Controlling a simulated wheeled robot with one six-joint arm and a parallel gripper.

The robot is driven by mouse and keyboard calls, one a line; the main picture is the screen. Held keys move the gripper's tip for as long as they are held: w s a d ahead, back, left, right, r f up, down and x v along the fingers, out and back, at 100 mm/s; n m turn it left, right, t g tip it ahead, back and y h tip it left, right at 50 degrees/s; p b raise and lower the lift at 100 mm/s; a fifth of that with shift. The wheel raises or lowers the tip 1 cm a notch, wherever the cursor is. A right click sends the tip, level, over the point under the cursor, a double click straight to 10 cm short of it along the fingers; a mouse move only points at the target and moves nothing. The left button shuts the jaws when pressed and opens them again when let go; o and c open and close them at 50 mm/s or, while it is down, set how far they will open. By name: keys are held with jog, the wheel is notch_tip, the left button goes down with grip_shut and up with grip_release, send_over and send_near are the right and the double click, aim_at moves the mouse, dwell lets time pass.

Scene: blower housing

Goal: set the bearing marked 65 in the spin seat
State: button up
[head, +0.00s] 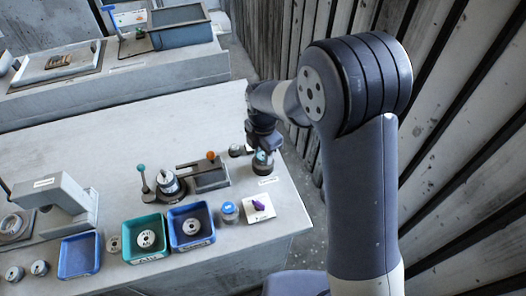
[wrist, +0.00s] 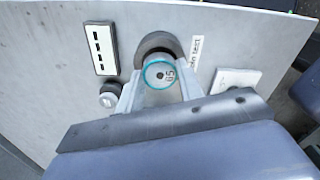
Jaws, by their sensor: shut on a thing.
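My gripper (wrist: 159,92) is shut on a round bearing (wrist: 160,72) with a teal rim and the mark 65 on its face. A dark round seat (wrist: 157,45) shows just behind the bearing in the wrist view, with a partly hidden label beside it. In the head view my gripper (head: 262,147) is at the right end of the bench, over the dark seat (head: 262,168). A teal bit of the bearing shows there. I cannot tell whether the bearing touches the seat or is just above it.
A lever fixture (head: 205,178) stands left of the seat. A blue-lidded jar (head: 229,211) and a white card with a purple piece (head: 259,207) are in front. Green (head: 133,254) and blue (head: 178,246) bins hold round parts. A small round part (head: 236,150) is close left.

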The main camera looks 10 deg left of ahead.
jog(key=shift+f+b, duration=0.4)
jog(key=shift+f, duration=0.1)
jog(key=o, duration=1.2)
jog(key=shift+c, duration=0.2)
jog(key=shift+o, duration=0.3)
jog(key=o, duration=0.3)
jog(key=shift+o, duration=0.2)
jog(key=shift+r+p, duration=2.55)
jog(key=shift+r, duration=1.25)
jog(key=shift+f, duration=0.15)
